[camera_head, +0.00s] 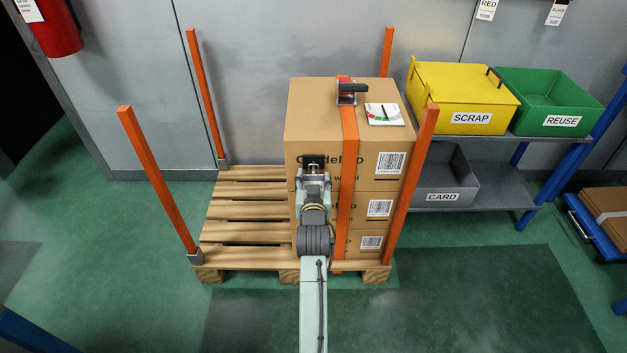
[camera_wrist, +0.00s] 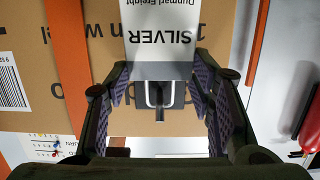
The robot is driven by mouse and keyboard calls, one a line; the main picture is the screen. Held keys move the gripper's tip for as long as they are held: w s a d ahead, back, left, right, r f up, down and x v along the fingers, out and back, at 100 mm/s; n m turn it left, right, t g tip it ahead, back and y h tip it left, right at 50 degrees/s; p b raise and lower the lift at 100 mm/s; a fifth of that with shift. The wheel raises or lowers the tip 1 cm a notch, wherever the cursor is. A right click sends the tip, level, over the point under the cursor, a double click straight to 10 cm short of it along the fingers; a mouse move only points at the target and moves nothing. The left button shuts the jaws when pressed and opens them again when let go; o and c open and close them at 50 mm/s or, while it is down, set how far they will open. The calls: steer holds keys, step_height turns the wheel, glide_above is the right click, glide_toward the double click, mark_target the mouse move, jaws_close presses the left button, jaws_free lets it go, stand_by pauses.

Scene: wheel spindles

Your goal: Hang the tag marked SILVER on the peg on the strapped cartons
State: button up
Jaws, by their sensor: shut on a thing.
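The tag marked SILVER (camera_wrist: 160,35) shows upside down in the wrist view, with a white face and a grey band. My gripper (camera_wrist: 161,90) is shut on the tag, with a finger at each side of its grey end. A pale metal loop (camera_wrist: 149,95) and a dark peg-like part (camera_wrist: 160,112) show between the fingers. I cannot tell whether the loop is around that part or in front of it. In the head view my gripper (camera_head: 313,170) is at the front of the upper strapped carton (camera_head: 305,110); there my arm hides the tag and peg.
An orange strap (camera_head: 349,150) with a buckle (camera_head: 346,90) runs down the cartons, right of my gripper. Orange posts stand at the pallet (camera_head: 245,210) corners; its left half is bare. Tags RED (camera_head: 487,8) and BLACK (camera_head: 557,11) hang at upper right.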

stand_by(0.4)
steer(key=o, duration=1)
